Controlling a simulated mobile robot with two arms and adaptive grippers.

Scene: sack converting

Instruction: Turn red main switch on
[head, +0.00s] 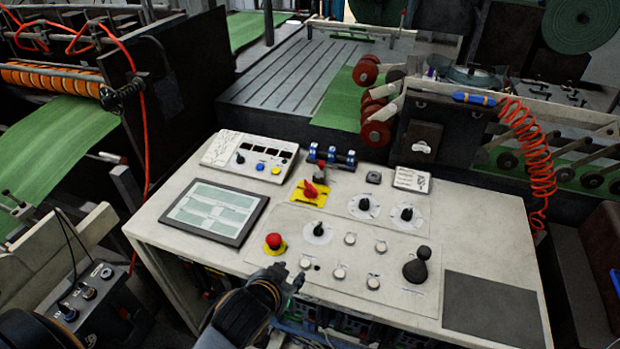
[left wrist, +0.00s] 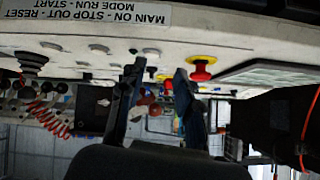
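The red main switch (head: 311,189) is a red rotary knob on a yellow plate, in the upper middle of the pale console (head: 470,205) in the head view. My left gripper (head: 288,276) is at the console's front edge, nearer to me than the switch and apart from it. In the left wrist view, which looks upside down, its two fingers (left wrist: 157,92) are spread with a gap between them, and nothing is held. A small red and yellow patch shows between the fingers there; I cannot tell for sure that it is the switch. My right gripper is not in view.
A red emergency button (head: 274,241) on a yellow base is close beyond my left gripper; it also shows in the left wrist view (left wrist: 202,70). A tablet-like screen (head: 215,211) lies left, and a black joystick (head: 417,267) stands right.

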